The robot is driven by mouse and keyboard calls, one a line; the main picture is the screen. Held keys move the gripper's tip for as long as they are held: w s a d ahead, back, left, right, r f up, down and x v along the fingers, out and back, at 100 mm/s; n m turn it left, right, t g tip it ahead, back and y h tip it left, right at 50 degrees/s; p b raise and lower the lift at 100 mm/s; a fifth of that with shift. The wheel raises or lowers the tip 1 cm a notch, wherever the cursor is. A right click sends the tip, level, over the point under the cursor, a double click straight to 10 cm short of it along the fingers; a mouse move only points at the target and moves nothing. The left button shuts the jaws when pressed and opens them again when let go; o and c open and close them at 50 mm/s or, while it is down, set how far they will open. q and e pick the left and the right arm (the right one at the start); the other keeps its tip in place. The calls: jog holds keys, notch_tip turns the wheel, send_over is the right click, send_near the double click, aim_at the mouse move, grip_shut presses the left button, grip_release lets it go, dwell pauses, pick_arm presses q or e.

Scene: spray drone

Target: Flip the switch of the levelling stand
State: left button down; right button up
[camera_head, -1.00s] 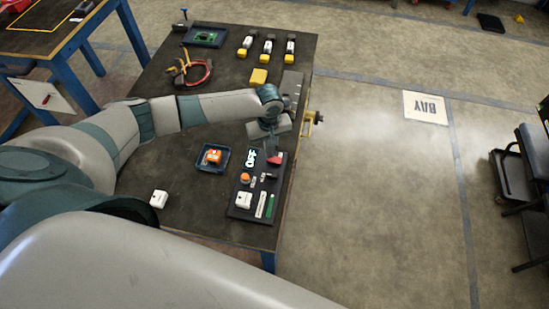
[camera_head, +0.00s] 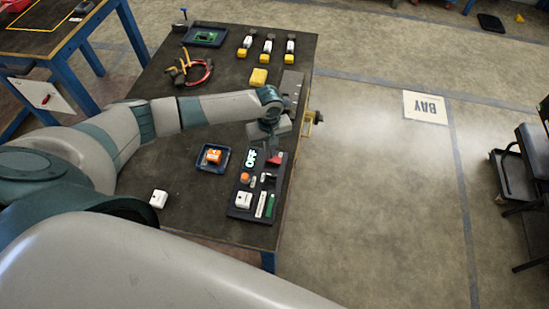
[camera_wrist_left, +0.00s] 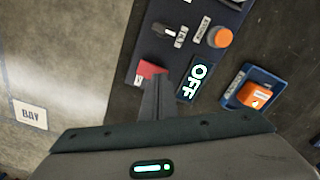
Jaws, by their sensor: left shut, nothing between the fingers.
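The levelling stand's dark panel (camera_head: 258,213) lies along the table's right edge in the head view. Its lit display (camera_head: 250,158) reads OFF, as it does in the left wrist view (camera_wrist_left: 193,82). A red part (camera_head: 276,161), possibly the switch, is beside the display; it also shows in the left wrist view (camera_wrist_left: 147,71). My left gripper (camera_head: 272,143) is shut and empty above this end of the panel. In the left wrist view its fingertips (camera_wrist_left: 159,78) overlap the red part's edge; I cannot tell whether they touch. My right gripper is not in view.
An orange button (camera_head: 245,177) and small labelled controls are on the panel. A blue tray (camera_head: 205,168) with an orange item lies to its left, and a white block (camera_head: 158,199) lies near the front edge. Pliers (camera_head: 180,76) and a red cable lie farther back.

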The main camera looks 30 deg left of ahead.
pick_arm(q)
jog(key=shift+f, duration=0.6)
dwell(0.4)
notch_tip(320, 180, up, 7)
jog(key=p, duration=0.8)
dwell(0.5)
dwell(0.6)
